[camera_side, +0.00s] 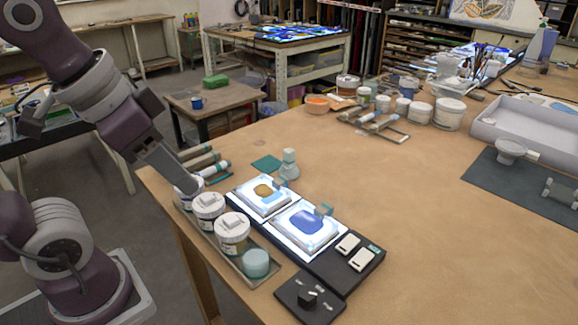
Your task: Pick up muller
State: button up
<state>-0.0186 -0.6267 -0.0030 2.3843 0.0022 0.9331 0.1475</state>
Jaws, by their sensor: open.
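The muller (289,166), a pale grey-green glass piece with a knobbed top and a wider base, stands upright on the wooden table just behind the lit glass slabs. My gripper (187,184) points down at the table's left edge, by the rearmost white jar. It is well to the left of the muller and apart from it. The gap between the fingers is hard to see from this side, and nothing shows held in them. The gripper partly covers the rearmost jar.
Two lit slabs bear ochre paint (263,190) and blue paint (306,220). White jars (232,233) stand in a tray at the left edge. Paint tubes (213,169) and a green pad (266,163) lie nearby. The table right of the muller is clear.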

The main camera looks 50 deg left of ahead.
jog(key=w+a+r+m+g, duration=0.2)
jog(key=w+m, duration=0.3)
jog(key=w, duration=0.7)
jog(key=m+g, duration=0.3)
jog(key=m, duration=0.8)
send_over(289, 150)
jog(key=f, duration=0.7)
jog(key=s+d+f, duration=0.1)
jog(key=f, duration=0.3)
jog(key=shift+f, duration=0.3)
jog(key=f, duration=0.5)
jog(key=w+a+f, duration=0.1)
jog(key=f, duration=0.1)
jog(key=shift+f, duration=0.55)
grip_shut()
